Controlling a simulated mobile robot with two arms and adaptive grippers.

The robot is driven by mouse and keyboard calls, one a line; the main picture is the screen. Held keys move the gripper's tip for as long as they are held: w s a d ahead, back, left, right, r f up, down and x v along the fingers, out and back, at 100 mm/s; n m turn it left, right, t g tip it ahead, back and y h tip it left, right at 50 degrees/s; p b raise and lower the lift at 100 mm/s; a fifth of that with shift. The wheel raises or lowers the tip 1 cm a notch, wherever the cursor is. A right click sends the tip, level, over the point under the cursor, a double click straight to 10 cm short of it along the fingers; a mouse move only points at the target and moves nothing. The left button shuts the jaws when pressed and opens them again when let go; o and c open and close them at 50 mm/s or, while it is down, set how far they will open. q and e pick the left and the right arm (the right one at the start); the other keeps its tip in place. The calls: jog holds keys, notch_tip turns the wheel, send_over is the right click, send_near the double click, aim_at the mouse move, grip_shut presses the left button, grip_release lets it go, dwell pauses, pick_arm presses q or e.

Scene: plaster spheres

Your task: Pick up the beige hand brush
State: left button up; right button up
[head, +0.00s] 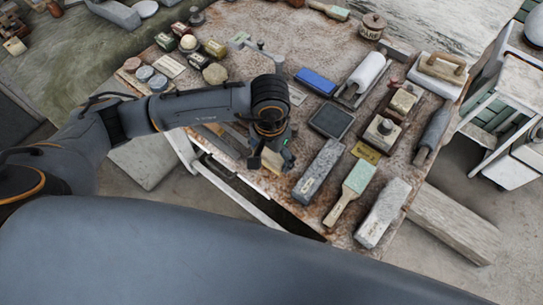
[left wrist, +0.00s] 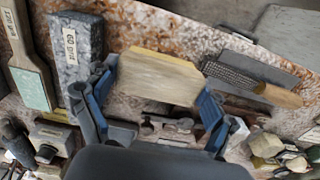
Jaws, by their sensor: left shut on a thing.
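The beige hand brush (left wrist: 158,76) is a pale wooden block in the middle of the left wrist view. It sits between the two blue-grey fingers of my left gripper (left wrist: 156,88), which press on its two ends. In the head view the left gripper (head: 270,152) is over the near left part of the table, and a part of the beige brush (head: 271,160) shows under it. The rest of the brush is hidden by the gripper there. Whether it touches the table is not clear. My right gripper is not in view.
A rasp (left wrist: 250,78) with a wooden handle lies on the other side. The rusty table (head: 285,203) is crowded, and its near edge is close.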

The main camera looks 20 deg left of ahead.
pick_arm(q)
jog(key=s+a+r, duration=0.1)
jog(key=s+r, duration=0.8)
jog(key=s, duration=0.4)
jog(key=shift+s+p, duration=0.25)
jog(key=shift+p, duration=0.15)
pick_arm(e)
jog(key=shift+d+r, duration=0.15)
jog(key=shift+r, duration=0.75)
pick_arm(q)
jog(key=shift+a, duration=0.1)
jog(key=o, duration=0.5)
jog(key=c, duration=0.3)
